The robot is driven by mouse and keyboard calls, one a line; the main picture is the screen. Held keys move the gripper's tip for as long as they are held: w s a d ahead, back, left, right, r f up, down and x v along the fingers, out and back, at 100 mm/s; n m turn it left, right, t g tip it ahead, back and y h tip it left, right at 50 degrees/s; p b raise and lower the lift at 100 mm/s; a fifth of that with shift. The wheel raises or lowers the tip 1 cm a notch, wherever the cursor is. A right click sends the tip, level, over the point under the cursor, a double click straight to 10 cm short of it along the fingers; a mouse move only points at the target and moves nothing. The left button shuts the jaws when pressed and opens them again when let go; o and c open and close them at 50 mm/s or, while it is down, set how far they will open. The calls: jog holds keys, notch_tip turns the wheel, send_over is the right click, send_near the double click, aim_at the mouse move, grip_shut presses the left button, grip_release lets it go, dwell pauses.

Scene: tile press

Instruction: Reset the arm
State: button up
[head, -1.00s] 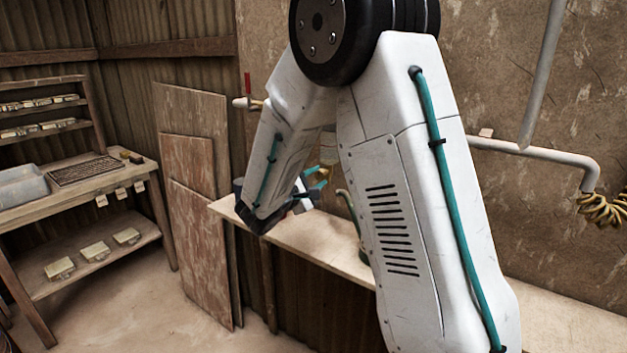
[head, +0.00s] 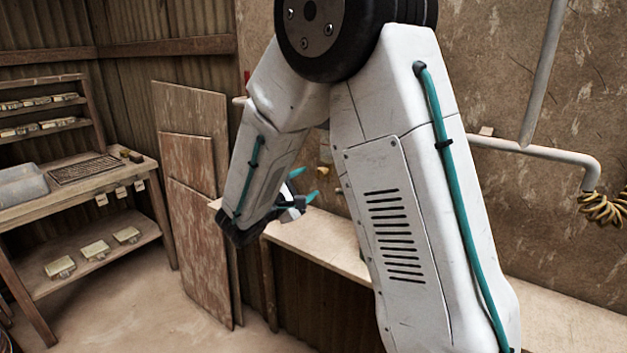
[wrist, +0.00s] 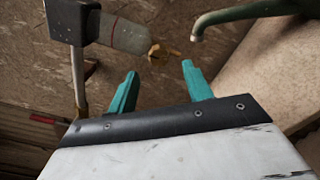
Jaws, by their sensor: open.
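My arm fills the middle of the head view, bent at its black joint, with its forearm reaching down to the left. My gripper (head: 303,185) shows its teal fingertips just past the end of the forearm, above the narrow wall bench. In the wrist view my gripper (wrist: 160,85) has its two teal fingers well apart with nothing between them. Most of the gripper is hidden behind the forearm in the head view.
The wall bench (head: 318,240) runs under my arm. In the wrist view a green curved handle or spout (wrist: 240,14) is at upper right, and a dark-ended fitting (wrist: 72,22) at upper left. Leaning boards (head: 195,190) and a work table (head: 70,200) stand left. A wall pipe (head: 540,152) runs right.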

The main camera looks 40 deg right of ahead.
jog(key=v, duration=0.2)
jog(key=shift+s+a, duration=0.15)
jog(key=shift+a, duration=0.15)
jog(key=shift+f, duration=0.1)
jog(key=s+f+m+g+y, duration=0.3)
jog(key=s+m+g+y, duration=0.35)
jog(key=s, duration=1.15)
jog(key=s+a+r+m+t+y, duration=0.1)
jog(key=s+a+r+m+y, duration=0.3)
jog(key=s+a+y, duration=0.6)
jog(key=shift+s+a+r+t, duration=0.35)
jog(key=shift+s+r, duration=0.65)
jog(key=shift+s, duration=0.9)
jog(key=shift+d+y, duration=0.1)
jog(key=shift+y, duration=0.15)
